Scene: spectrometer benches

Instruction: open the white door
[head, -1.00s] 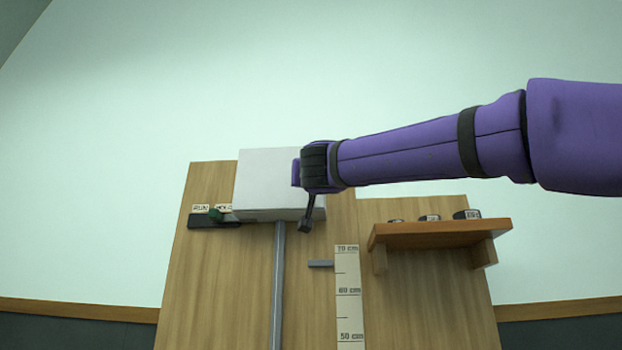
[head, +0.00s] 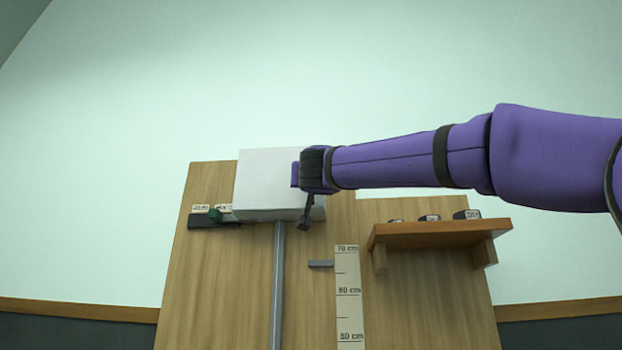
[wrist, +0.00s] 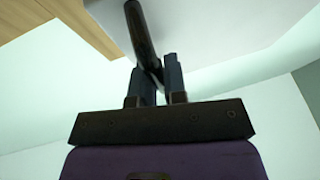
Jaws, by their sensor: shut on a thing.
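A white box (head: 268,178) is mounted high on the wooden board; its pale face, the white door, faces me. In the wrist view the pale grey door surface (wrist: 205,28) fills the top. A dark round handle bar (wrist: 137,22) runs from it down between the fingers of my gripper (wrist: 159,68), which is shut on it. In the head view my gripper (head: 303,172) is at the right side of the box, and my wrist hides that part of the door. The door looks closed, with no gap visible.
A wooden shelf (head: 440,236) with several dark weights stands to the right, below my arm. A grey post (head: 278,290) and a height scale (head: 348,300) lie below.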

